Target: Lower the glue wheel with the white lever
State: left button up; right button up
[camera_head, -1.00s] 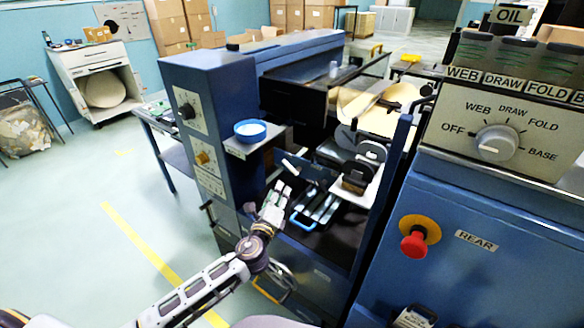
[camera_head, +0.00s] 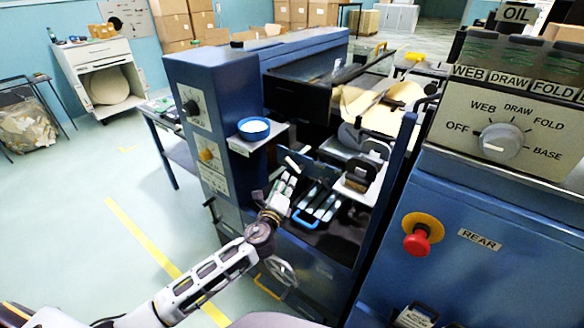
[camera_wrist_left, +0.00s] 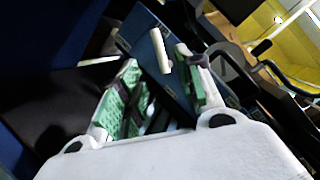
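The white lever (camera_head: 291,163) is a short white bar at the front of the blue machine, below and right of the blue-rimmed bowl. In the left wrist view, the white lever (camera_wrist_left: 160,50) stands just beyond my fingertips, in line with the gap between them. My left gripper (camera_head: 284,183) is just below the lever. Its green-padded fingers (camera_wrist_left: 158,75) are apart with nothing between them; contact with the lever cannot be told. Dark round wheels (camera_head: 362,172) sit to the right inside the machine; which one is the glue wheel is unclear. My right gripper is not in view.
The blue-rimmed bowl (camera_head: 253,129) stands on a small shelf above the gripper. A tray with blue handles (camera_head: 318,205) lies right of it. A blue upright post (camera_head: 392,185) and the control cabinet with a red button (camera_head: 417,241) close off the right.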

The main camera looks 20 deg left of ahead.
aim_at(292, 166)
pick_arm(q)
jog(key=shift+w+a, duration=0.1)
jog(key=shift+w, duration=4.95)
grip_shut()
